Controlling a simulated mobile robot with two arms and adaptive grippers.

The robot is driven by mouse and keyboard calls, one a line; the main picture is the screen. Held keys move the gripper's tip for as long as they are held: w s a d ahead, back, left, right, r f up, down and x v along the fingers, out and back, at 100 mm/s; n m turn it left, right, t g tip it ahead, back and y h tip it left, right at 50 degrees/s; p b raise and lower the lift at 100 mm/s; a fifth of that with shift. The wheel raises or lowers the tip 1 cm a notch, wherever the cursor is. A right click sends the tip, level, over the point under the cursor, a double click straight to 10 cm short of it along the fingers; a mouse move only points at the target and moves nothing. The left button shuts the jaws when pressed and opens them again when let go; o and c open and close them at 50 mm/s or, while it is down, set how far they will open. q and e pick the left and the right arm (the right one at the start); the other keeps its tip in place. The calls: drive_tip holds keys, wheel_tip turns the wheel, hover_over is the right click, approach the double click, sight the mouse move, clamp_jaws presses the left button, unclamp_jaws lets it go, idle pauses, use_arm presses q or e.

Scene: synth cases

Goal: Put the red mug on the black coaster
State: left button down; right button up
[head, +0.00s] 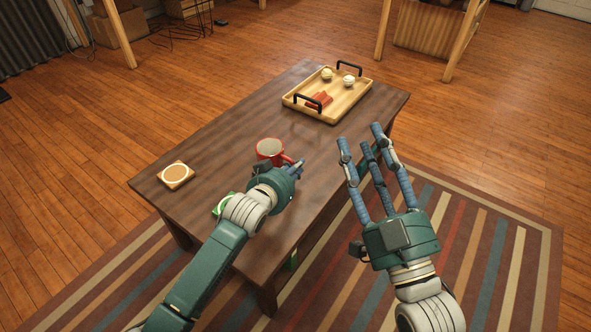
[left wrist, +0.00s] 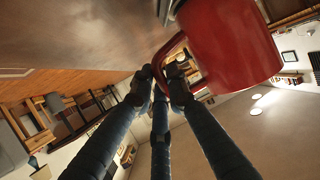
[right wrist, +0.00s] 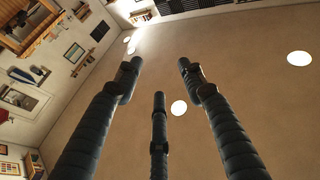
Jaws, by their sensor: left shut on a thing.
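The red mug (head: 268,151) is upright near the middle of the dark wooden table, pale inside. In the left wrist view the mug (left wrist: 225,45) fills the upper right, with its handle at my fingertips. My left gripper (head: 293,166) is shut on the mug's handle; I cannot tell whether the mug touches the table. My right gripper (head: 364,143) is open and empty off the table's right side, fingers spread in the right wrist view (right wrist: 160,80). I see no black coaster.
A green-and-white item (head: 221,205) lies on the table (head: 215,150), partly hidden by my left arm. A wooden tray (head: 345,101) with black handles holds two small pale-topped items and something red at the far end. The table between coaster and mug is clear.

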idle(0.3)
use_arm(q)
drive_tip(key=c, duration=2.2)
unclamp_jaws()
drive_tip(key=shift+f, duration=0.2)
drive_tip(key=o, duration=0.5)
